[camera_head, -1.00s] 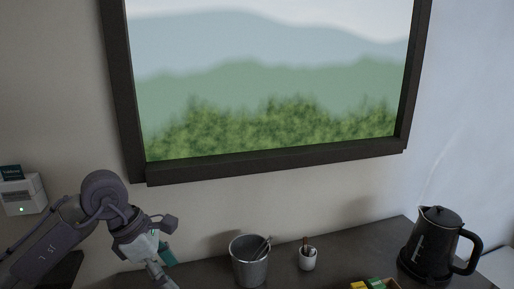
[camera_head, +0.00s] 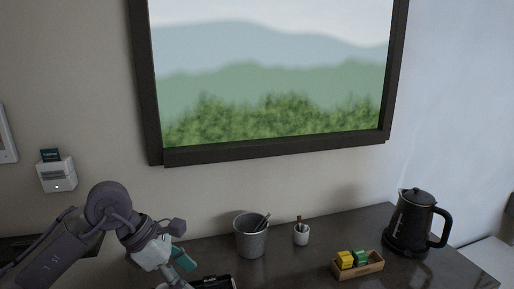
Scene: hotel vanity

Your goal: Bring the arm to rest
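My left arm comes in from the left, and its wrist and gripper (camera_head: 176,268) are low in the head view, above the left part of the dark vanity top (camera_head: 310,254). A teal piece shows at the wrist's right side. The fingertips are not clear, so I cannot tell whether the gripper is open or shut, or whether it holds anything. My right gripper is not in view. A white wall card holder (camera_head: 57,176) with a dark teal card (camera_head: 50,155) standing in its top is on the wall above my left arm. A small light shows on its front.
A grey metal bucket (camera_head: 250,240) with a utensil, a small white cup (camera_head: 301,236), a wooden box (camera_head: 360,270) with yellow and green packets, and a black kettle (camera_head: 411,225) stand on the vanity. A dark object (camera_head: 214,282) is at the bottom edge. A framed window (camera_head: 270,150) is behind.

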